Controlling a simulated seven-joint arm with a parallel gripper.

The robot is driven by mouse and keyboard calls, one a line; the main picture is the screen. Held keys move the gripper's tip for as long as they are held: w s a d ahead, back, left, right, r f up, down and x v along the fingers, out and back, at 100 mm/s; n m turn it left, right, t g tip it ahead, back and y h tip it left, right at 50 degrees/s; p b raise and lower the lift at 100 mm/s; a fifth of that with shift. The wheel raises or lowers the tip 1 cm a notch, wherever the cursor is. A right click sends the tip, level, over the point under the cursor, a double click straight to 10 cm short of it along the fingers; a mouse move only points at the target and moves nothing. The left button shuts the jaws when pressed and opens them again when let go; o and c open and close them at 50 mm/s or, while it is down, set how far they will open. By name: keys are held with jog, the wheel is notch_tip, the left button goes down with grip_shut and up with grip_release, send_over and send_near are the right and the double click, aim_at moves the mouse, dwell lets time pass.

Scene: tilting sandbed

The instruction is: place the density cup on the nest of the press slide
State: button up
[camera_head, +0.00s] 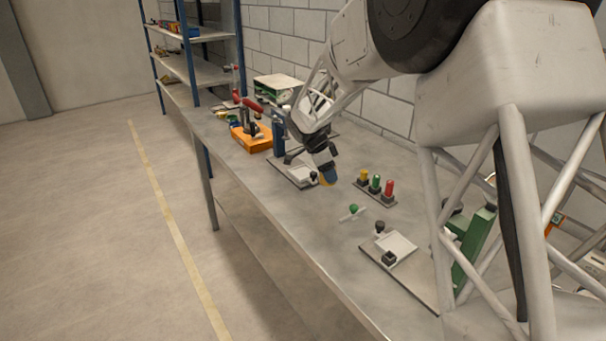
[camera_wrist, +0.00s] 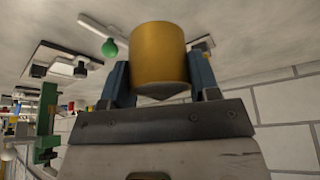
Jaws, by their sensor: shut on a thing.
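The density cup appears as a plain yellow cylinder (camera_wrist: 160,55) in the wrist view. My gripper (camera_wrist: 160,80) is shut on it, with a blue finger on each side. In the head view my gripper (camera_head: 327,172) hangs low over the bench, and only a sliver of yellow shows beside its blue finger. A flat plate with a pale pad and dark knobs (camera_head: 398,243) lies at the front right, by a green upright (camera_head: 475,242). A similar plate (camera_head: 290,170) lies just left of my gripper. I cannot tell which carries the press slide's nest.
A holder with yellow, green and red knobs (camera_head: 376,195) stands right of my gripper. A green-knobbed piece (camera_head: 353,211) lies in front of it. An orange block (camera_head: 252,138) with red-handled tools stands at the left. The bench between is mostly clear; a block wall runs behind.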

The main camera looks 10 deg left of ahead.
jog(key=shift+s+a+f+m+g, duration=0.1)
jog(key=shift+s+a+m+g, duration=0.1)
jog(key=shift+s+a+m, duration=0.4)
jog(key=shift+s+a+f+m+g, duration=0.1)
jog(key=shift+a+m+g, duration=0.2)
jog(key=shift+a, duration=0.6)
jog(key=shift+s+a+f+m+g, duration=0.1)
jog(key=shift+s+a+m, duration=0.35)
jog(key=shift+a, duration=0.3)
jog(key=shift+w, duration=0.25)
jog(key=shift+w+a+f, duration=0.25)
jog(key=shift+w+a, duration=0.7)
jog(key=shift+w, duration=1.5)
jog(key=shift+w+a+f, duration=0.25)
jog(key=shift+w+a, duration=0.75)
jog(key=shift+w, duration=1.45)
jog(key=shift+w+a+f, duration=0.25)
jog(key=shift+w+a, duration=0.7)
jog(key=shift+w, duration=1.5)
jog(key=shift+f, duration=0.1)
jog(key=shift+f, duration=1.65)
jog(key=shift+f, duration=0.15)
jog(key=o, duration=0.8)
jog(key=shift+o, duration=0.2)
